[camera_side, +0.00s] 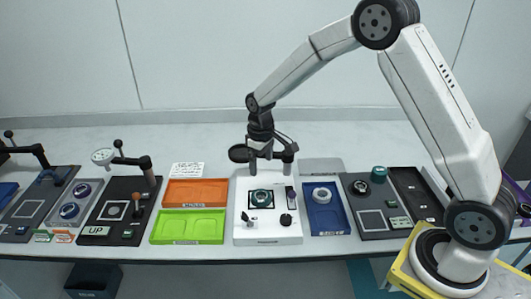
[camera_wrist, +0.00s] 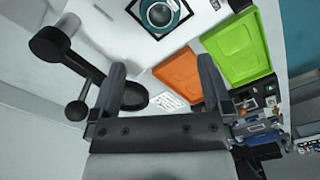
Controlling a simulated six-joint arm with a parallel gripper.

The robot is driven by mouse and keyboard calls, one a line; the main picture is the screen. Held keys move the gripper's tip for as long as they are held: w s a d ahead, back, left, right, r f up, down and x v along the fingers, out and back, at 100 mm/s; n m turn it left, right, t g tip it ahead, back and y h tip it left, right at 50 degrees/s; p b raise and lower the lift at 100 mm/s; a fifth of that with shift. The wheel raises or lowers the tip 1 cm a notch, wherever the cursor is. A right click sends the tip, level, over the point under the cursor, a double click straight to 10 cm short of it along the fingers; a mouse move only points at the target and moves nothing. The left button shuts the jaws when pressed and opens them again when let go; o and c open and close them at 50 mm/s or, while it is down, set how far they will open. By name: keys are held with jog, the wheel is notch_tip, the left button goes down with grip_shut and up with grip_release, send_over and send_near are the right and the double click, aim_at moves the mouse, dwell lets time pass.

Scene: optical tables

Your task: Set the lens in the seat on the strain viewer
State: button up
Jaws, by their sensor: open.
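The white strain viewer (camera_side: 268,232) stands at mid-table. On its top is a dark square with a teal ring (camera_side: 261,197) around a pale round centre, which looks like the lens in the seat; I cannot tell how it sits. The ring also shows at the top edge of the wrist view (camera_wrist: 161,13). My gripper (camera_side: 270,168) is open and empty, above and behind the ring, apart from it. In the wrist view, nothing is between the fingers (camera_wrist: 161,75).
An orange tray (camera_side: 197,193) and a green tray (camera_side: 188,227) lie left of the viewer. A blue tray (camera_side: 327,217) holding a white ring (camera_side: 321,195) lies to its right. Other instruments with upright arms stand farther left. The table behind is mostly clear.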

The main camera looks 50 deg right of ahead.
jog(key=s+a+r+m+t, duration=0.1)
jog(key=s+r, duration=0.1)
jog(key=s, duration=0.8)
jog(key=s+a+r+m+t, duration=0.1)
jog(key=s+r, duration=0.1)
jog(key=s, duration=0.8)
jog(key=shift+t, duration=0.3)
